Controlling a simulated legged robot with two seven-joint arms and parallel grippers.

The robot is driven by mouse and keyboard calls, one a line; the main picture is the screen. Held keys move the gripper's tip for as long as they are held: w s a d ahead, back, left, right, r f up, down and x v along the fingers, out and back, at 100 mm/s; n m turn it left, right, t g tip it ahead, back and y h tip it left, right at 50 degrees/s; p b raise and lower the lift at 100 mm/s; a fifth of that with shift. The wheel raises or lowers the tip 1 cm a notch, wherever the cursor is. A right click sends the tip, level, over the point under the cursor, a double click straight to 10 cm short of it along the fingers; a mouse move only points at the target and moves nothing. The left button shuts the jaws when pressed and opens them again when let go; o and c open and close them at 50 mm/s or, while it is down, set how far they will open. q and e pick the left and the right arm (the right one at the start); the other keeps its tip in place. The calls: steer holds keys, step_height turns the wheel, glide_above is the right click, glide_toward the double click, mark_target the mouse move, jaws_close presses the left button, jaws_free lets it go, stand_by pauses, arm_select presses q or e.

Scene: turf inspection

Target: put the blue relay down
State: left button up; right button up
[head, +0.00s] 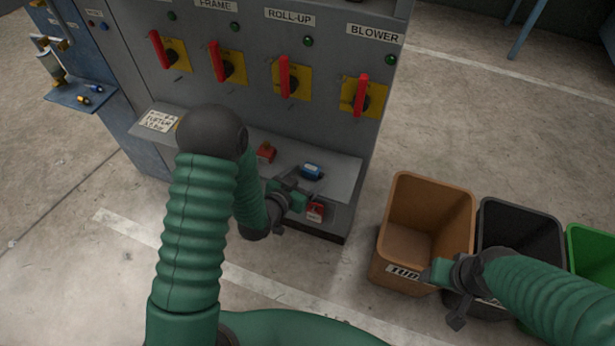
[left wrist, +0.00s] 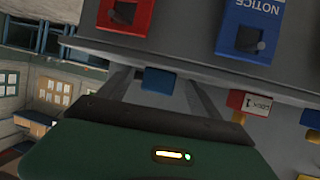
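A small blue block with a pale end, which I take for the blue relay (head: 312,171), is on the grey ledge (head: 345,178) of the panel. My left gripper (head: 303,188) is just in front of it, low over the ledge. In the left wrist view its two fingers (left wrist: 158,92) stand apart, and a blue block (left wrist: 158,80) shows between them with gaps at both sides. I cannot tell for certain that this is the same block. My right gripper (head: 438,272) is by the brown bin; its fingers are too unclear to read.
A red block (head: 266,152) lies on the ledge, and a red labelled piece (head: 316,211) is by its front edge. Red-handled switches (head: 363,95) line the panel above. Brown (head: 400,210), black (head: 520,215) and green (head: 590,240) bins stand at the right.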

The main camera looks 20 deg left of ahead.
arm_select(q)
steer(key=shift+w+d, duration=0.1)
steer(key=shift+d, duration=0.6)
steer(key=shift+a, duration=0.1)
arm_select(e)
steer(key=shift+w+d+f, duration=0.1)
steer(key=shift+d+f, duration=0.1)
steer(key=shift+d, duration=0.5)
